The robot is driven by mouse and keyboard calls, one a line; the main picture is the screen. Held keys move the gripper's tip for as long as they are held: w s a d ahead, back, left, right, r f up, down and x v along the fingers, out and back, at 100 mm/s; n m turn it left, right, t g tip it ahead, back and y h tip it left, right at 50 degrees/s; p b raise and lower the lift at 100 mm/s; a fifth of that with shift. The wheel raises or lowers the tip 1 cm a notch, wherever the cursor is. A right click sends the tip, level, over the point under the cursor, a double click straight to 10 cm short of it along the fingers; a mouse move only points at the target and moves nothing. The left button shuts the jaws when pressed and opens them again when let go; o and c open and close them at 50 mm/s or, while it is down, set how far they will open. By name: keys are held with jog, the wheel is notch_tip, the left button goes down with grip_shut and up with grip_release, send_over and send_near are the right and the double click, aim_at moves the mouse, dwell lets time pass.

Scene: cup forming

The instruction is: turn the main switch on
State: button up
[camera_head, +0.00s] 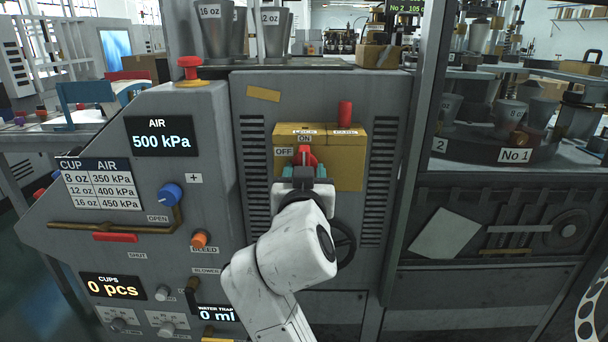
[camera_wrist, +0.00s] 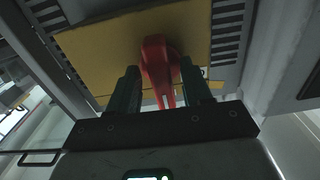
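The main switch is a red rotary handle (camera_head: 305,156) on a yellow panel (camera_head: 347,172), between an OFF label at its left and an ON label above it. In the wrist view the red handle (camera_wrist: 158,62) sticks out from the panel toward me. My gripper (camera_head: 305,172) is at the switch; its two fingers also show in the wrist view (camera_wrist: 162,88), one on each side of the handle. The fingers stand apart, with a narrow gap beside the handle's lower part. Contact higher up cannot be told. My gripper hides the lower part of the switch in the head view.
A red cylinder (camera_head: 345,113) stands above the yellow panel's right side. A dark handwheel (camera_head: 343,243) lies below, partly behind my arm. At the left are a red push button (camera_head: 190,66), a blue knob (camera_head: 169,195) and an air display (camera_head: 161,136) reading 500 kPa.

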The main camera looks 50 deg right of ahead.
jog(key=v, duration=1)
jog(key=shift+s+a, duration=0.25)
jog(key=shift+a, duration=0.1)
